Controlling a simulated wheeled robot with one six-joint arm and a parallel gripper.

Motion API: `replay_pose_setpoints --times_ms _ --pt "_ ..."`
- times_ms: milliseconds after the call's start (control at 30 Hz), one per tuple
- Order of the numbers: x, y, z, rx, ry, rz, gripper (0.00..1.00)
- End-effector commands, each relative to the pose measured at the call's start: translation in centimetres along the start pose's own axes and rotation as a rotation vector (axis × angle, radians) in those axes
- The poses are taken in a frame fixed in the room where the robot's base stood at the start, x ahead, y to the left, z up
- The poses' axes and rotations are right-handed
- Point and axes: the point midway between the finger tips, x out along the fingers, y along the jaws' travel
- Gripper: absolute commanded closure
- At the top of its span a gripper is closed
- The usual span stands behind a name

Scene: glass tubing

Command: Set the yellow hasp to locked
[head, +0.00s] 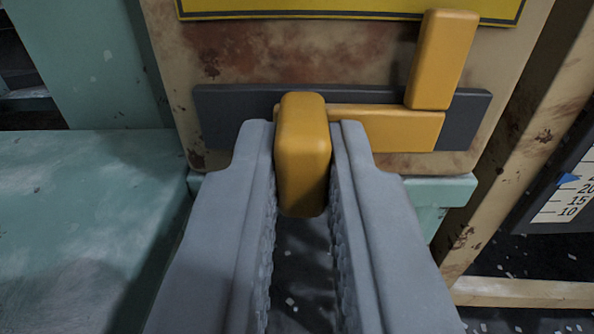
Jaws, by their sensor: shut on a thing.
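The yellow hasp (385,128) is mounted on a dark grey backing bar (240,108) on a rusty tan panel. Its flat bar lies about level across the backing bar. An upright yellow block (441,60), tilted slightly right, stands at its right end. A rounded yellow knob (303,155) sticks out toward me at its left end. My gripper (303,180) is shut on this knob, one grey finger on each side. The knob hides the left end of the flat bar, and the fingers hide part of the panel's lower edge.
A yellow sign (350,10) with a dark border crosses the panel's top. A worn teal surface (80,220) lies at the left. A rusty tan post (515,150) and a white scale with numbers (567,195) stand at the right. The floor below is dark and speckled.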

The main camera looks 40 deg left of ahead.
Motion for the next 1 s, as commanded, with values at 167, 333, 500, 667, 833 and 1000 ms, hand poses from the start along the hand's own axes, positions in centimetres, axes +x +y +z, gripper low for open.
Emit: replay_pose_setpoints --times_ms 167,333,500,667,833,1000 --pt "0.0 0.2 -0.2 -0.001 0.003 0.004 0.66" --pt "0.0 0.2 -0.1 -0.001 0.002 0.003 0.65" --pt "-0.2 0.1 -0.1 -0.001 0.001 0.003 0.65" --pt "-1.8 0.2 -0.1 -0.001 0.001 0.004 0.65" --pt "-4.9 0.3 -0.1 -0.001 0.001 0.006 0.65" --pt "-8.4 0.3 -0.1 -0.001 0.000 0.006 0.65"
